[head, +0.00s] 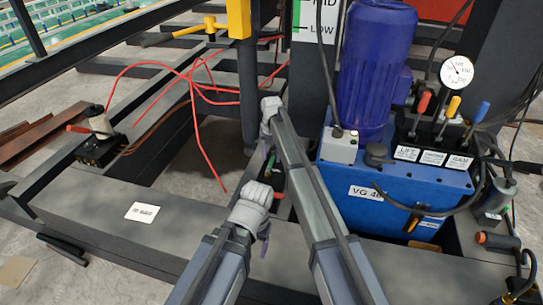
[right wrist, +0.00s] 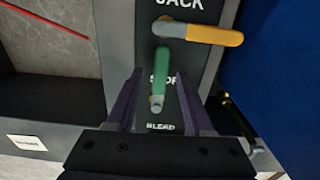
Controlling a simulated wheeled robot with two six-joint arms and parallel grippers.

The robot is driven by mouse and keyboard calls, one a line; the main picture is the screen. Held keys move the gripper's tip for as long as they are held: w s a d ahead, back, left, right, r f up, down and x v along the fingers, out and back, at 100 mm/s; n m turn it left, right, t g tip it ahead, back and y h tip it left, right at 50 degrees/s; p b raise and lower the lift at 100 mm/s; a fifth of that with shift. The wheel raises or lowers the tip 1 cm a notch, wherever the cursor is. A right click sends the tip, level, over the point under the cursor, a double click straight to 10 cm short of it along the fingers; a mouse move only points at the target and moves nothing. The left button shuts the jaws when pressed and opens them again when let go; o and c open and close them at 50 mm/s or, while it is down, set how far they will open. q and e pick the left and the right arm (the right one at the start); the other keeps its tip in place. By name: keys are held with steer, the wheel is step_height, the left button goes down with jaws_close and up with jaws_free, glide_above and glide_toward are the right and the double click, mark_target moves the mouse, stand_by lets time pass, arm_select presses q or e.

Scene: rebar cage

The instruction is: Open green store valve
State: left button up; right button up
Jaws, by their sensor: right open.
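The green store valve handle (right wrist: 160,75) is on a dark panel in the right wrist view. My right gripper (right wrist: 158,88) is open, with one dark finger on each side of the handle. Gaps show between handle and fingers, so I see no grip. In the head view a bit of green (head: 271,161) shows beside my right arm, and that arm hides most of the panel. My left arm's grey end is lower left of it; its fingers are not clear.
A yellow-orange handle (right wrist: 200,32) under "JACK" sits above the green one; "BLEED" is written below. The blue pump tank (head: 345,177) with its motor (head: 375,70) stands right of the panel. Red hoses (head: 191,95) lie left, over the dark frame (head: 95,205).

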mark_target(272, 161)
step_height(272, 161, up, 7)
steer(key=p, duration=0.7)
steer(key=shift+r, duration=0.2)
